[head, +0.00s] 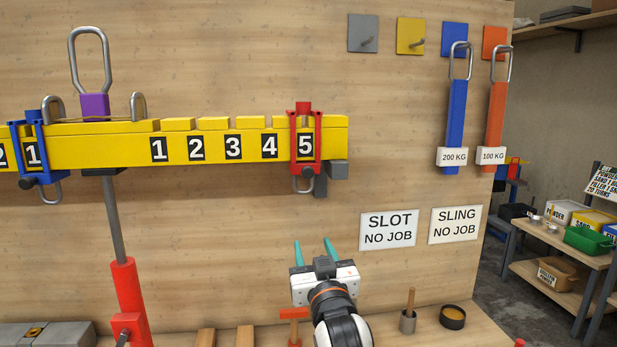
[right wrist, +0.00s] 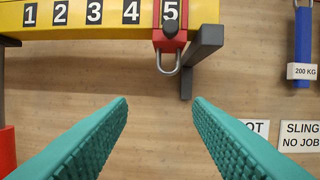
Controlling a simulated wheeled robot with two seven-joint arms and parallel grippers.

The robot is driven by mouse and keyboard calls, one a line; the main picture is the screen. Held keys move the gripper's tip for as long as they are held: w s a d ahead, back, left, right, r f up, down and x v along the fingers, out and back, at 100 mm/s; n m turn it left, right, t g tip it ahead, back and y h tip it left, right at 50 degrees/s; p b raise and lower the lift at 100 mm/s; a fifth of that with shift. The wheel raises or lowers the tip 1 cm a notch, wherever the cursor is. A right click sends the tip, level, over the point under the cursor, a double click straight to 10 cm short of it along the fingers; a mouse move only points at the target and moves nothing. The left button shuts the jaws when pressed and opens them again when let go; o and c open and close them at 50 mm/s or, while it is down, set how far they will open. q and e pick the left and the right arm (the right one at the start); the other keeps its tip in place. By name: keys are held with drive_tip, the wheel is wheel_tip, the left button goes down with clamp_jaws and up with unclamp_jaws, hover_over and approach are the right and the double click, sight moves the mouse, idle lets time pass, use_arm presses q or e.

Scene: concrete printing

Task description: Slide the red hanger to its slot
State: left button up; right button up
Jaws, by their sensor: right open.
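The red hanger (head: 305,140) sits around the yellow beam (head: 100,150) at the slot marked 5, near the beam's right end. Its metal hook hangs below, and a dark knob is on its front. It also shows at the top of the right wrist view (right wrist: 170,38). A blue hanger (head: 35,150) sits on the beam's left part at a 1. My right gripper (head: 314,252) is open and empty, below the red hanger and apart from it. In the right wrist view its teal fingers (right wrist: 160,112) are spread below the hook. My left gripper is not in view.
A sign (head: 388,230) on the wooden board reads "SLOT NO JOB", and another (head: 455,225) reads "SLING NO JOB". A blue sling (head: 456,120) and an orange sling (head: 495,120) hang at the right. A grey bracket (head: 337,170) adjoins the beam's right end.

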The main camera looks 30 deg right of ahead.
drive_tip(key=m+t+h, duration=0.1)
drive_tip(key=t+h, duration=0.1)
approach(308, 175)
drive_tip(key=s, duration=0.2)
drive_tip(key=shift+g, duration=0.3)
drive_tip(key=p+x, duration=0.1)
drive_tip(key=x, duration=0.2)
drive_tip(key=p+x, duration=0.2)
drive_tip(key=x, duration=0.1)
drive_tip(key=p+x, duration=0.2)
drive_tip(key=x, duration=0.2)
drive_tip(key=shift+w+a, duration=0.1)
drive_tip(key=shift+a, duration=0.2)
drive_tip(key=shift+w+d+r, duration=0.1)
drive_tip(key=shift+w+d, duration=0.05)
drive_tip(key=shift+w, duration=0.3)
clamp_jaws()
